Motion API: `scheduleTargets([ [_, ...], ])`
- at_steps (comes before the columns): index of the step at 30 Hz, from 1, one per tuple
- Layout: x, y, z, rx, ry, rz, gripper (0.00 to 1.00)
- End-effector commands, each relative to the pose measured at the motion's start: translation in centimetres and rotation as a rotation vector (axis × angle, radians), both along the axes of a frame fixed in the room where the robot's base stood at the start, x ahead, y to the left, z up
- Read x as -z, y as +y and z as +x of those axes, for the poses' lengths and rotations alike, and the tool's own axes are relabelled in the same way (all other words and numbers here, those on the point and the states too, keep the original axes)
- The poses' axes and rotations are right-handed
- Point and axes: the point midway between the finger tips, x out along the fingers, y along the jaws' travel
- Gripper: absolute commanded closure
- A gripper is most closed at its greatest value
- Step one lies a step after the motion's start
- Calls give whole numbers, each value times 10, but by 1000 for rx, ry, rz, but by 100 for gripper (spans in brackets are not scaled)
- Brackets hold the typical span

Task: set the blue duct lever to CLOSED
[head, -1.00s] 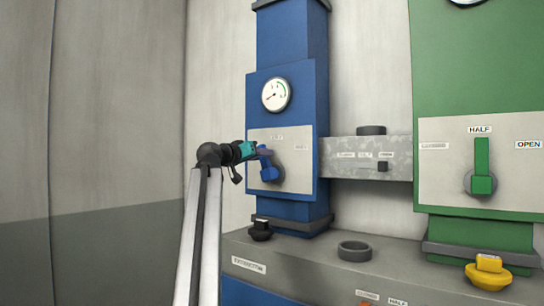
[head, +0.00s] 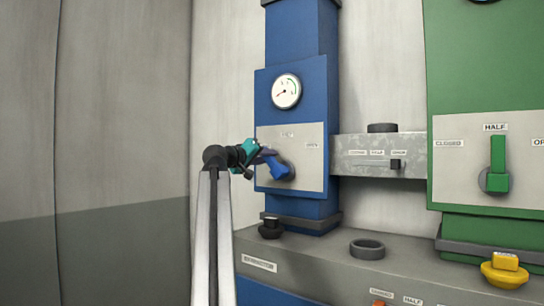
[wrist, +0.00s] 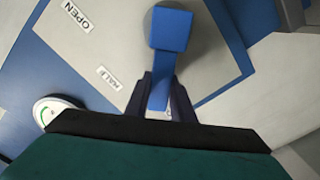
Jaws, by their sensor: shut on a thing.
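The blue duct lever (head: 278,167) is on a pale plate (head: 312,176) on the blue duct, below a gauge. It points left and slightly up from its pivot, away from the HALF and OPEN labels. My gripper (head: 262,155) is shut on the lever's outer end. In the wrist view the lever (wrist: 169,45) runs down between the dark fingers of my gripper (wrist: 162,98). The HALF label (wrist: 109,77) and OPEN label (wrist: 77,16) show to its left there. I cannot see the blue lever's CLOSED label.
A green duct lever (head: 498,165) stands upright at HALF on the right. A grey cross duct with a small dark slider (head: 396,164) joins the two ducts. A black knob (head: 271,228), a dark ring (head: 367,249) and a yellow knob (head: 505,270) are on the bench below.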

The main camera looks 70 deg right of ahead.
Motion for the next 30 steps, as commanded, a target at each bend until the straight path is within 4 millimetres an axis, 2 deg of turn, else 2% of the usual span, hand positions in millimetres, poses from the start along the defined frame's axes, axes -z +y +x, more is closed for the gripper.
scheduleTargets([
  [7,-2,2,11,-12,49,4,100],
  [19,-2,5,16,-18,56,4,100],
  [20,-2,5,16,-19,56,5,76],
  [23,-1,5,17,-19,55,6,60],
  [30,0,7,19,-21,51,9,59],
])
